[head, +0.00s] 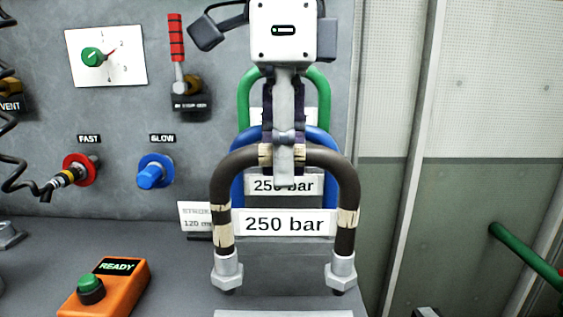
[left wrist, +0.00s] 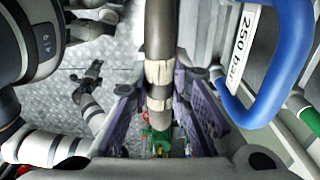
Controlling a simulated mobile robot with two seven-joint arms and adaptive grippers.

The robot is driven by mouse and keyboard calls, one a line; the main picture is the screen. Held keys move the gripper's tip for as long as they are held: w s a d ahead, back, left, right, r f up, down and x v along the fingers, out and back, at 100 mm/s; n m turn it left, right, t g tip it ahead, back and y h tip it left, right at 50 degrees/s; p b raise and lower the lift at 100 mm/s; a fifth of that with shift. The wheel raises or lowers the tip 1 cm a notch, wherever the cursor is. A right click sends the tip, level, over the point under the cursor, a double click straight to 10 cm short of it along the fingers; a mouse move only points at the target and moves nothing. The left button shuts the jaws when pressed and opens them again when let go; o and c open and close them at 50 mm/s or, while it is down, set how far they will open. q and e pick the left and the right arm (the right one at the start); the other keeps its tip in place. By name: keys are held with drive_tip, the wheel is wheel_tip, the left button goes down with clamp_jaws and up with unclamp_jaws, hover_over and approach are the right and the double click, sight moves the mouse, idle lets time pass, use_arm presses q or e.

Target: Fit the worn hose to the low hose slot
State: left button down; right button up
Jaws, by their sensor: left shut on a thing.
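The worn hose (head: 347,190) is a dark brown inverted U with frayed pale patches and metal nuts at both ends. A white "250 bar" label (head: 285,223) spans it. My left gripper (head: 284,165) comes down from above and is shut on the top of its bend. In the left wrist view the hose (left wrist: 159,35) runs between the purple-sided fingers (left wrist: 162,100). Both hose ends point down over the grey bench; I cannot tell whether they touch it. I cannot make out the low hose slot.
A blue hose (head: 237,190) and a green hose (head: 243,95) stand behind the worn one. An orange READY box (head: 125,285) sits front left. A stroke placard (head: 195,215) is close on the left. The panel carries a red-handled lever (head: 177,40) and a blue SLOW fitting (head: 155,172).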

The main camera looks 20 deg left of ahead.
sight(282, 210)
use_arm(q)
drive_tip(key=shift+w, duration=0.25)
drive_tip(key=shift+s+r, duration=0.15)
drive_tip(key=shift+s, duration=0.3)
drive_tip(key=shift+w+f, duration=0.1)
drive_tip(key=shift+f, duration=4.05)
drive_tip(key=c, duration=1.4)
unclamp_jaws()
drive_tip(key=shift+r, duration=0.1)
